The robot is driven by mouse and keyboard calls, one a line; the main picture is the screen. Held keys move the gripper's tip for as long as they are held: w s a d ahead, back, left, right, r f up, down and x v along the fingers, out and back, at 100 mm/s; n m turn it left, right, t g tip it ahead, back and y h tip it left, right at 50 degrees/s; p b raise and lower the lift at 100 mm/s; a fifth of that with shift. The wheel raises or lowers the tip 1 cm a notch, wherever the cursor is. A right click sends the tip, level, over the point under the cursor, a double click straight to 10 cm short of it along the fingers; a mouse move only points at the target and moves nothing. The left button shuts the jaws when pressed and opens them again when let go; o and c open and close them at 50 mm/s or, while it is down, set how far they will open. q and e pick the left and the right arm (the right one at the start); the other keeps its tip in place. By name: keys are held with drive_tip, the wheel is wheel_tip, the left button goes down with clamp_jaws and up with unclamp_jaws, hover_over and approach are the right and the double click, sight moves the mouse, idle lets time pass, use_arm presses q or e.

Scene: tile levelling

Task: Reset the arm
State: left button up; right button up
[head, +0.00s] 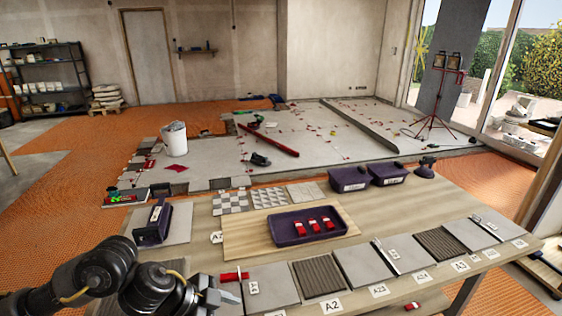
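My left arm comes in from the lower left, over the near-left corner of the workbench (190,262). My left gripper (222,295) is low in the picture, partly cut off by the bottom edge, beside the left end of the front row of tiles. A red piece (235,276) lies just beyond it, with a small white labelled strip (254,287) to its right. I cannot tell whether the fingers are open or whether they touch anything. My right arm and gripper are not in view.
A dark tray (282,238) with red wedges sits on a wooden board (240,246). Dark bins (349,179) stand at the back. A white bucket (174,139) stands on the tiled floor beyond.

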use_arm(q)
drive_tip(key=d+n+t+h, duration=0.1)
drive_tip(key=d+t+h, duration=0.2)
drive_tip(key=d, duration=0.4)
drive_tip(key=s+a+f+n+t+y, duration=0.3)
drive_tip(key=s+a+f+n+y, duration=0.2)
drive_tip(key=a+f+n+y, duration=0.4)
drive_tip(key=s+a+f+n+g+y, duration=0.1)
drive_tip(key=s+a+f+n+g, duration=0.25)
drive_tip(key=s+a, duration=0.35)
drive_tip(key=s+a+f+n+g+y, duration=0.15)
drive_tip(key=s+a+f, duration=0.3)
drive_tip(key=s, duration=0.45)
wheel_tip(320, 180, down, 24)
drive_tip(key=f+g, duration=0.1)
drive_tip(key=g, duration=0.1)
drive_tip(key=s+a+f, duration=0.4)
drive_tip(key=s+f, duration=1.1)
drive_tip(key=s, duration=0.1)
drive_tip(key=shift+s+m+g+p, duration=0.25)
drive_tip(key=shift+m+g+p, duration=0.05)
drive_tip(key=shift+g+p, duration=0.15)
